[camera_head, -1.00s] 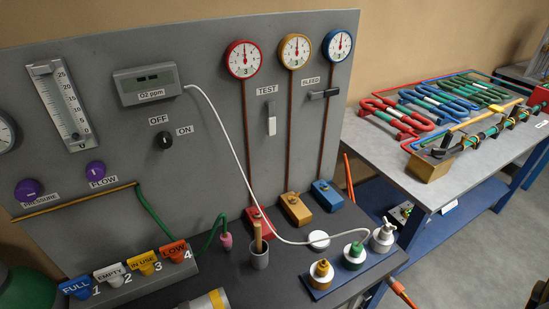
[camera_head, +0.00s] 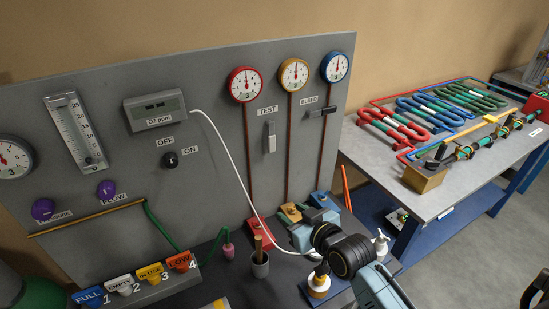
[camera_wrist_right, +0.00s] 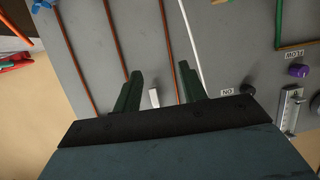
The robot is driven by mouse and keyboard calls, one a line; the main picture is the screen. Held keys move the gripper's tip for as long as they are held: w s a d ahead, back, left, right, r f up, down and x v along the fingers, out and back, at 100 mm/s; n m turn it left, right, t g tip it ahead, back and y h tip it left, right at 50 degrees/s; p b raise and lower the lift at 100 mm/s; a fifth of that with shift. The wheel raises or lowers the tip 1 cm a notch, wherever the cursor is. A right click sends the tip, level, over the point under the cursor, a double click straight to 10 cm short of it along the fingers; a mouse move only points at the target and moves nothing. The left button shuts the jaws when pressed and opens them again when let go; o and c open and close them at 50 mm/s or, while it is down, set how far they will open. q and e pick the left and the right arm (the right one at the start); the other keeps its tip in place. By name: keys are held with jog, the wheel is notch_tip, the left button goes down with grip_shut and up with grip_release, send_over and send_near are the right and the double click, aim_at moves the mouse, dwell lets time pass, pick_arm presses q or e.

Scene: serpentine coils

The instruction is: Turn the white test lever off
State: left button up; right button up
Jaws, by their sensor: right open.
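The white test lever (camera_head: 270,138) is on the grey panel under the TEST label, between two copper-coloured pipes. Its handle stands vertical, below its pivot. My right gripper (camera_head: 304,213) is in front of the panel, below and to the right of the lever, and is apart from it. In the right wrist view the gripper (camera_wrist_right: 162,86) is open and empty. The white lever (camera_wrist_right: 154,98) shows between its two dark green fingers, farther off at the panel. My left gripper is not in view.
The dark bleed lever (camera_head: 322,111) is right of the test lever. A white cable (camera_head: 237,165) hangs from the O2 meter (camera_head: 155,110), left of the lever. Blocks and bottles stand below near my right arm. The panel face around the lever is clear.

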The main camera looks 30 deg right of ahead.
aim_at(273, 143)
jog(key=w+d+r+t, duration=0.2)
jog(key=r, duration=0.3)
jog(key=w+d+r+t, duration=0.2)
jog(key=r, duration=0.2)
jog(key=shift+m+h, duration=0.4)
jog(key=w, duration=0.4)
jog(key=w+p, duration=0.1)
jog(key=w, duration=0.8)
jog(key=shift+a, duration=0.35)
jog(key=shift+s, duration=0.1)
grip_shut()
